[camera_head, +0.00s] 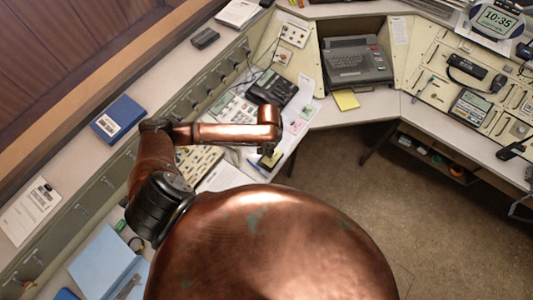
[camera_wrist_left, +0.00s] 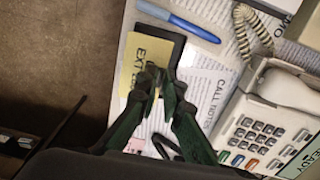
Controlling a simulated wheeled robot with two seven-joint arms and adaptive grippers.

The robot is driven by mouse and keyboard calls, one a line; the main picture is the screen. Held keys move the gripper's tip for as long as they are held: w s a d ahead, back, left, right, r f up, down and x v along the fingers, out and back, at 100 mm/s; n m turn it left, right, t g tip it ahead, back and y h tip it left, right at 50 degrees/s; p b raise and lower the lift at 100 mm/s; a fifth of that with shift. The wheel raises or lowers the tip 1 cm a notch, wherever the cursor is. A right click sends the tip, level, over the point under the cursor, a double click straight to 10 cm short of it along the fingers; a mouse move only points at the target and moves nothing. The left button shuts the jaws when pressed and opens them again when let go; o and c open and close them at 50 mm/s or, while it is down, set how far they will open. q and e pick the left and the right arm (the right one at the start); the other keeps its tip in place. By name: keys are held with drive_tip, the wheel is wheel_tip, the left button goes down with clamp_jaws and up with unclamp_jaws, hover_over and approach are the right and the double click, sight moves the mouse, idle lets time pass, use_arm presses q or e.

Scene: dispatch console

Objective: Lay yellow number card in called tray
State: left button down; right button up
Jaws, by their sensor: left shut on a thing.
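The yellow card (camera_wrist_left: 138,60) shows in the left wrist view with black lettering starting "EXT". My left gripper (camera_wrist_left: 162,80) is shut on its near edge. The card is above or on a flat black tray (camera_wrist_left: 172,38); I cannot tell whether it touches. The fingers hide part of the card and tray. In the head view my left gripper (camera_head: 267,151) is at the desk's front edge, largely hidden by my arm, with a bit of the yellow card (camera_head: 271,159) showing. My right gripper is not in view.
A white desk phone (camera_wrist_left: 265,120) with a coiled cord is right of the tray. A blue pen (camera_wrist_left: 195,27) lies behind it, and printed sheets (camera_wrist_left: 205,90) lie around. Another yellow pad (camera_head: 346,100) is near the typewriter (camera_head: 355,62). Open floor (camera_head: 345,180) lies beyond the desk edge.

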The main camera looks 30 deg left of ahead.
use_arm(q)
drive_tip(key=shift+w+a+f, duration=0.2)
drive_tip(key=shift+a+f, duration=0.1)
drive_tip(key=shift+f, duration=0.1)
drive_tip(key=f, duration=0.3)
drive_tip(key=shift+w+a+f, duration=0.1)
drive_tip(key=shift+a+f, duration=0.2)
drive_tip(key=shift+f, duration=0.1)
drive_tip(key=shift+f, duration=0.1)
drive_tip(key=c, duration=2.1)
unclamp_jaws()
wheel_tip(320, 180, up, 12)
drive_tip(key=shift+r+p, duration=0.15)
drive_tip(key=shift+p, duration=0.25)
